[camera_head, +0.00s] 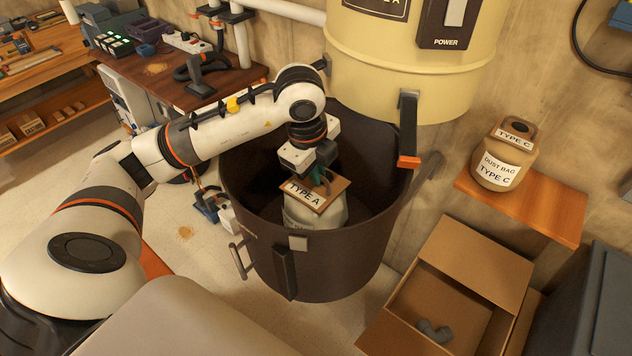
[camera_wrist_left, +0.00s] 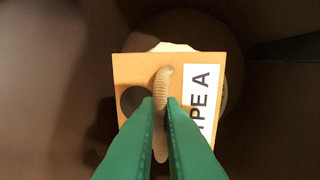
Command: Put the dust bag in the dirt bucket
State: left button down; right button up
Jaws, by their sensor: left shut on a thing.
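The dust bag (camera_head: 315,213) is a pale sack with a tan card top marked TYPE A. It is inside the dark dirt bucket (camera_head: 330,268), below the rim; whether it touches the bottom is hidden. My left gripper (camera_head: 322,180) reaches down into the bucket and is shut on the bag's top. In the left wrist view the green fingers (camera_wrist_left: 160,103) pinch a beige loop handle on the card (camera_wrist_left: 135,70), which has a dark round hole. My right gripper is not in view.
A cream drum marked POWER (camera_head: 405,70) hangs over the bucket's back, with a latch (camera_head: 409,130) at its lower edge. A TYPE C dust bag (camera_head: 500,160) stands on a wooden shelf (camera_head: 545,215) at right. Below is an open cardboard box (camera_head: 480,255) holding a grey elbow pipe (camera_head: 434,331).

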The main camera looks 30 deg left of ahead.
aim_at(318, 187)
pick_arm(q)
notch_tip(318, 187, down, 4)
jog(key=shift+w+r+p, duration=0.1)
jog(key=shift+p, duration=0.3)
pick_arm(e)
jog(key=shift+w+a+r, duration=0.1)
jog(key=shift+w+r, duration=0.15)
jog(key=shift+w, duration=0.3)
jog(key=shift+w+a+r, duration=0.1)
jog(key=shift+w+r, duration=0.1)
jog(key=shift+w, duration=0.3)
pick_arm(q)
jog(key=c, duration=1.6)
grip_release()
jog(key=shift+o, duration=0.2)
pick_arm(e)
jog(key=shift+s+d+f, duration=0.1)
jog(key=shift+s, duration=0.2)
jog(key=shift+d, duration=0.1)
